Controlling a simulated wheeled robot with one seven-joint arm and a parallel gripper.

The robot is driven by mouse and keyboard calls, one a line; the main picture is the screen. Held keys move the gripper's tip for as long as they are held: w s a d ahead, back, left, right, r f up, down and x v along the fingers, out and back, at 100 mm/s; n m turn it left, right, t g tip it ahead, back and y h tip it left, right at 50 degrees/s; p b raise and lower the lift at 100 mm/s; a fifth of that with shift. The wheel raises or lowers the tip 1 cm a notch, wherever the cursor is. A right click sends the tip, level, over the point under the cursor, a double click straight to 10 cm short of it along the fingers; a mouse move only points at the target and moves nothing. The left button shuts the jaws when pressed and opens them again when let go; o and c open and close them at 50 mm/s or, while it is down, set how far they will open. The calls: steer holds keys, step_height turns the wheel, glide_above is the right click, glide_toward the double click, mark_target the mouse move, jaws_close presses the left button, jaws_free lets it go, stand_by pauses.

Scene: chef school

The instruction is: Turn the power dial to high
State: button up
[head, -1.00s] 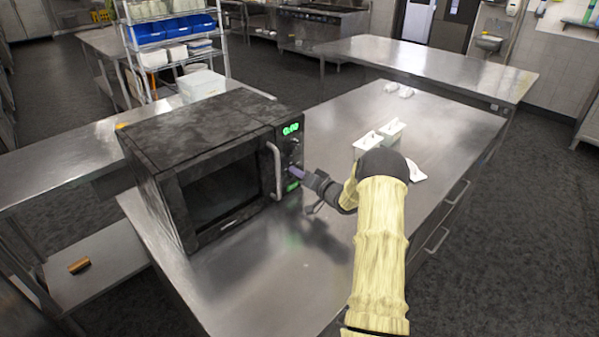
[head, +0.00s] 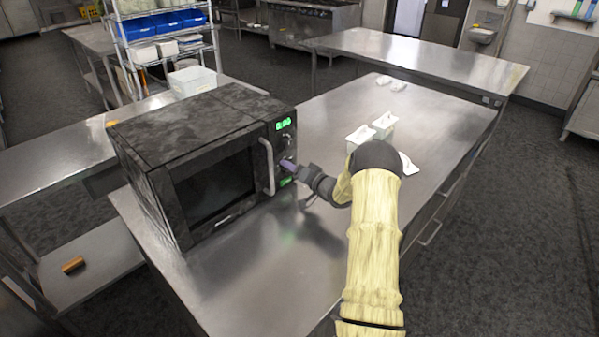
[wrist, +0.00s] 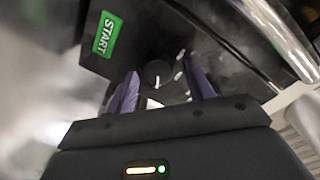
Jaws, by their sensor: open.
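The black microwave (head: 212,118) stands on the steel table with its door shut. Its control panel, right of the door handle (head: 267,165), has a green display (head: 283,124) and a green START button, which shows large in the wrist view (wrist: 107,34). My gripper (head: 290,167) is at the lower part of this panel. In the wrist view my gripper (wrist: 161,90) is open, with its two purple fingers on either side of a round black dial (wrist: 158,73) with a white pointer mark. I cannot tell whether the fingers touch the dial. Its setting labels are not readable.
White containers (head: 371,133) stand on the steel table (head: 330,112) behind my arm, with small white items further back. The table right of the microwave's front is mostly clear. A wire shelf with blue bins (head: 168,25) stands behind.

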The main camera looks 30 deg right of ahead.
steer(key=b+v, duration=0.3)
steer(key=v, duration=1.4)
steer(key=shift+d, duration=0.15)
steer(key=shift+r, duration=0.1)
steer(key=a+r+n+g+h+p, duration=0.1)
steer(key=a+r+g+h, duration=0.15)
steer(key=a, duration=0.35)
steer(key=a+r+n+g+h+p, duration=0.1)
steer(key=a+g+h, duration=0.25)
steer(key=a, duration=0.25)
steer(key=s+a+r+n+g+p, duration=0.1)
steer(key=s+a+g, duration=0.3)
steer(key=s+a, duration=0.3)
steer(key=s+a+r+n+g, duration=0.1)
steer(key=s+a+g, duration=0.3)
steer(key=s, duration=1)
steer(key=a+n, duration=0.1)
steer(key=a, duration=0.2)
steer(key=shift+s+a+y+p, duration=0.25)
steer(key=shift+s+y+p, duration=0.05)
steer(key=shift+s+p, duration=0.1)
steer(key=shift+w+r, duration=0.1)
steer(key=shift+r, duration=0.05)
